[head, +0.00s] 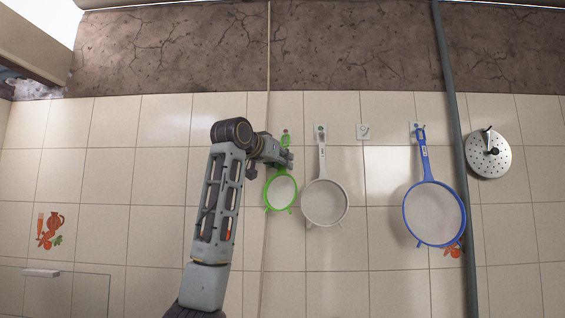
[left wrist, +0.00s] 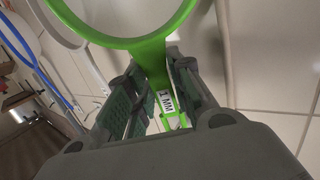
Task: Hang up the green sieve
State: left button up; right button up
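The green sieve (head: 281,191) is upright against the tiled wall in the head view, its bowl down and its handle up. My left gripper (head: 288,159) is at its handle. In the left wrist view the fingers lie close on both sides of the green handle (left wrist: 153,56), by its "1 MM" label, and look shut on it. The handle's top end shows above the gripper in the head view. I cannot tell whether its loop is on a hook. An empty hook plate (head: 363,132) is on the wall to the right. My right gripper is not in view.
A grey-white sieve (head: 325,202) hangs from a hook close to the right of the green one. A blue sieve (head: 434,213) hangs farther right, beside a dark vertical pipe (head: 458,150). A round perforated metal skimmer (head: 489,153) hangs beyond the pipe. The wall at left is mostly clear.

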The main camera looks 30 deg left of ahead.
pick_arm(q)
jog(key=o, duration=0.3)
jog(key=shift+s, duration=0.2)
jog(key=s+r, duration=0.1)
jog(key=s, duration=1)
jog(key=shift+s+d+r, duration=0.2)
jog(key=shift+s+r, duration=0.1)
jog(key=shift+r, duration=0.05)
dwell(1.1)
